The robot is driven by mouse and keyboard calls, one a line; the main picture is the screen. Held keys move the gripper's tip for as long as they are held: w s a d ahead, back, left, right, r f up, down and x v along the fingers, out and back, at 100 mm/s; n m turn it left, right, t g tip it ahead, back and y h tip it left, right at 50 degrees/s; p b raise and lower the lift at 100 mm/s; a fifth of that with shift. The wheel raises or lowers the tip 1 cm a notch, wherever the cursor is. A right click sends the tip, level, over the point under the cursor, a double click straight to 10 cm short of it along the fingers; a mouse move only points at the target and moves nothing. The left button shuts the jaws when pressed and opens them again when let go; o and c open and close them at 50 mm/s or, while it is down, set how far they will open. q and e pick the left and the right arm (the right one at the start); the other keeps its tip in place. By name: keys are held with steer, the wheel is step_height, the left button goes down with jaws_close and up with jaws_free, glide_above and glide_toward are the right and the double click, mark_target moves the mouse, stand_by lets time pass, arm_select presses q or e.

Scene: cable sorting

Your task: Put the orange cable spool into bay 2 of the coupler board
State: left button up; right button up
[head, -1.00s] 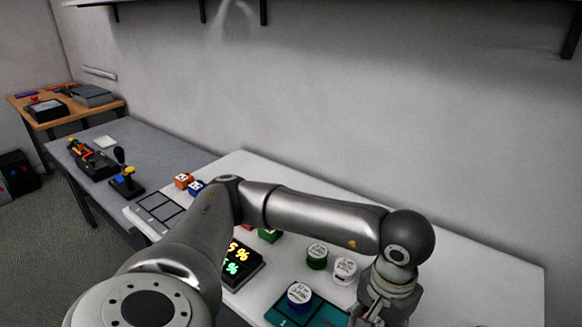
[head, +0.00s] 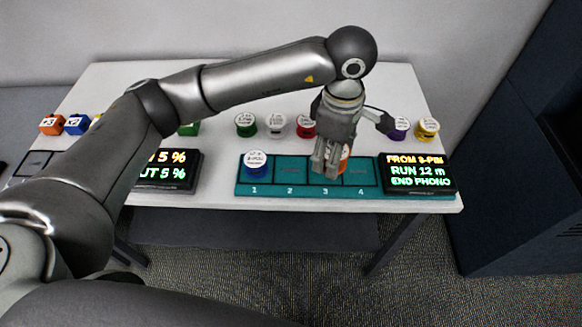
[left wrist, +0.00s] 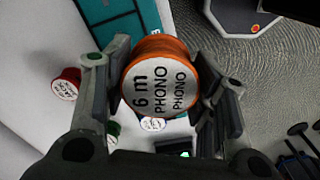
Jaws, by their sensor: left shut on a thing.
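The orange cable spool (left wrist: 160,85) sits between the fingers of my left gripper (left wrist: 162,95) in the left wrist view; its white top reads "6 m PHONO PHONO". In the head view the left gripper (head: 330,168) is shut on it above bays 3 and 4, and only a strip of the spool (head: 344,158) shows behind the fingers. The teal coupler board (head: 304,192) has bays numbered 1 to 4. A blue spool (head: 256,166) stands in bay 1. Bay 2 (head: 291,170) is empty. My right gripper is not in view.
Green (head: 245,125), white (head: 275,126) and red (head: 305,127) spools stand behind the board; purple (head: 399,129) and yellow (head: 427,129) ones stand right. Dark displays flank the board, the right one (head: 418,174) reading "RUN 12 m END PHONO". A dark cabinet (head: 520,150) stands right of the table.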

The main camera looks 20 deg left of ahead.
arm_select(q)
steer(key=d+n, duration=0.2)
steer(key=w+d+n, duration=0.1)
steer(key=shift+r+n, duration=0.3)
steer(key=w+a+f+p, duration=0.2)
steer(key=a+f+p, duration=0.25)
steer(key=a, duration=0.45)
steer(key=p, duration=0.1)
glide_above(290, 170)
steer(key=d, duration=0.1)
steer(key=f, duration=0.3)
steer(key=shift+s+d+f, duration=0.2)
steer(key=shift+s+f, duration=0.05)
steer(key=shift+f, duration=0.05)
steer(key=shift+w+a+f+p, duration=0.2)
steer(key=shift+a+f+p, duration=0.15)
steer(key=shift+f, duration=0.15)
steer(key=f, duration=0.1)
steer(key=f+p, duration=0.1)
steer(key=f, duration=0.1)
steer(key=shift+a+f, duration=0.1)
steer(key=shift+a, duration=0.2)
steer(key=shift+f, duration=0.3)
